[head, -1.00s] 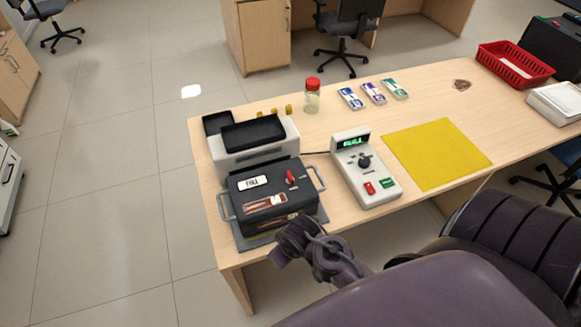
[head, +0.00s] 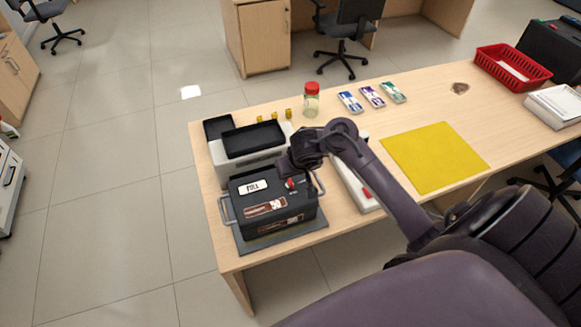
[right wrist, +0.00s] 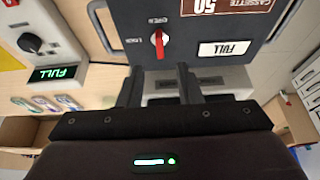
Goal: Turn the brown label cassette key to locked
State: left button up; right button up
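The dark cassette with brown labels (head: 265,208) sits on a grey mat at the near-left of the desk. Its red key (head: 291,184) is on the top face and partly hidden by my right arm; the key also shows in the right wrist view (right wrist: 159,42), lined up with the upper mark, apparently OPEN, with LOCK to its left. My right gripper (head: 296,165) is above the cassette near the key. In the right wrist view its fingers (right wrist: 160,88) are apart and empty, with the key ahead between their lines, apparently untouched. My left gripper is not in view.
A grey-white machine with a black tray (head: 252,138) stands behind the cassette. A white control unit (head: 350,186) is to its right, partly covered by my arm. A handle (head: 226,210) sticks out at the cassette's side. A yellow mat (head: 435,157) lies farther right.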

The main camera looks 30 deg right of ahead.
aim_at(290, 180)
jog(key=b+x, duration=0.2)
jog(key=x, duration=0.5)
jog(key=shift+w+f+b, duration=0.1)
jog(key=shift+f+b, duration=0.15)
jog(key=shift+b, duration=0.05)
grip_shut()
